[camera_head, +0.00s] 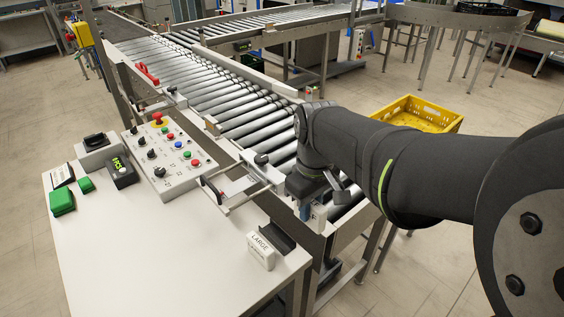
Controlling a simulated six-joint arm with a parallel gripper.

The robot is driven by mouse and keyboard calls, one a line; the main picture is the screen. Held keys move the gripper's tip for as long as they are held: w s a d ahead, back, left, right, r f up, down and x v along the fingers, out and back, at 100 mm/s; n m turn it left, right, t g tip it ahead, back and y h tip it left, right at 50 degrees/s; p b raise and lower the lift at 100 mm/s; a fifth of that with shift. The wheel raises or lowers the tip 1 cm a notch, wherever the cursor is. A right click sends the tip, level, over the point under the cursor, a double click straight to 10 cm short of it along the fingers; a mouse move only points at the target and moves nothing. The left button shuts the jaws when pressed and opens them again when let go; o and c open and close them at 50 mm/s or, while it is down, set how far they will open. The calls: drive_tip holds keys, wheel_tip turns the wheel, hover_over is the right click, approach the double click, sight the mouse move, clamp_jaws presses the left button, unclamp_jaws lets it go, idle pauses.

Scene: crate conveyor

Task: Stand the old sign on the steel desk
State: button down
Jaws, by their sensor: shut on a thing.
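My gripper (307,205) points down at the near end of the roller conveyor, just past the right edge of the desk. It is shut on a small pale sign (319,212), mostly hidden by the gripper; its face cannot be read. The desk (150,245) has a pale, flat top and fills the lower left. A white block sign reading "LARGE" (262,251) stands near the desk's right corner, apart from my gripper. A dark angled piece (278,238) is right behind it.
A button panel (168,157), a black-and-green device (119,172) and green boxes (62,201) stand along the desk's back and left. A metal bracket (232,187) juts over the back edge. The front middle is clear. A yellow crate (440,112) is beyond my arm.

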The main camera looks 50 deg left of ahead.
drive_tip(key=s+a, duration=0.3)
drive_tip(key=s, duration=0.4)
hover_over(228, 264)
wheel_tip(228, 264, down, 7)
drive_tip(key=shift+f, duration=2.05)
drive_tip(key=shift+f, duration=0.1)
drive_tip(key=c, duration=1.3)
unclamp_jaws()
drive_tip(key=shift+o, duration=0.2)
wheel_tip(228, 264, up, 12)
